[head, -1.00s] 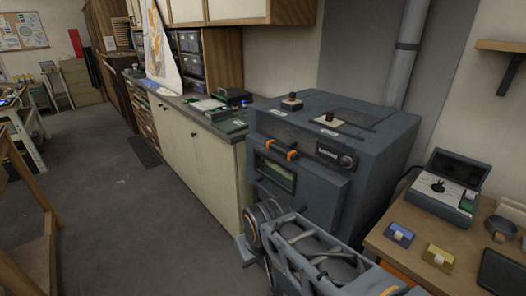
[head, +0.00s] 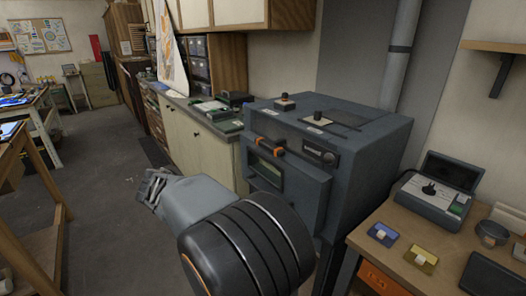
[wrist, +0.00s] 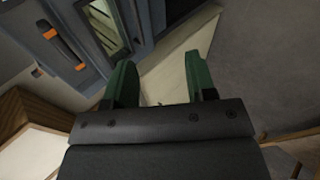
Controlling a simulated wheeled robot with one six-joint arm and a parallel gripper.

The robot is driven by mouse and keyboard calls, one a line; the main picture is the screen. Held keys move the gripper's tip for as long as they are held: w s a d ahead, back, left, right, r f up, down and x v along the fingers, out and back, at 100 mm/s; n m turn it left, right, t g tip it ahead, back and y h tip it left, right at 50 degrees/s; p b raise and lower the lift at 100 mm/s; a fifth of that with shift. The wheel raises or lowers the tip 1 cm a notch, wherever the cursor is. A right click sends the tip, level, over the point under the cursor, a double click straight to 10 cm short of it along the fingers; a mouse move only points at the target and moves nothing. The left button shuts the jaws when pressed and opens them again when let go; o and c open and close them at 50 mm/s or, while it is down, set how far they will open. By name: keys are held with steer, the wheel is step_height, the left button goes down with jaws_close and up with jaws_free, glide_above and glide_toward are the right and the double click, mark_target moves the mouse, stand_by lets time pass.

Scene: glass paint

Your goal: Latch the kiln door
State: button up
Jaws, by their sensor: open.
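The kiln (head: 365,165) is a dark blue-grey box right of centre in the head view. Its door (head: 305,190) faces front-left and has a small window (head: 265,171). A dark handle bar (head: 267,158) with orange ends sits above the window. In the wrist view, the handle (wrist: 62,43) is at upper left, beside the window (wrist: 103,22). I cannot tell if the door is fully closed. My gripper (head: 149,188) is left of the kiln, apart from the handle. In the wrist view, its green fingers (wrist: 162,78) are spread and empty.
A cream cabinet (head: 195,145) with a cluttered counter adjoins the kiln on the left. A wooden table (head: 415,235) with a small console (head: 436,203) stands at right. A wooden frame (head: 35,215) is at far left. The grey floor (head: 105,200) between is clear.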

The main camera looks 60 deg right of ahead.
mark_target(266, 148)
steer(key=w+d+r+m+g+h, duration=0.1)
steer(key=d+r+g+h, duration=0.15)
steer(key=d, duration=0.35)
steer(key=w+d+r+g+h+b, duration=0.1)
steer(key=w+d+h, duration=0.15)
steer(key=d, duration=0.25)
steer(key=w+d+r+m+g+h, duration=0.1)
steer(key=d+h, duration=0.2)
steer(key=d, duration=0.3)
steer(key=p+x, duration=0.2)
steer(key=x, duration=1.1)
steer(key=shift+s+d+r, duration=0.15)
steer(key=shift+d+r, duration=0.05)
jaws_close()
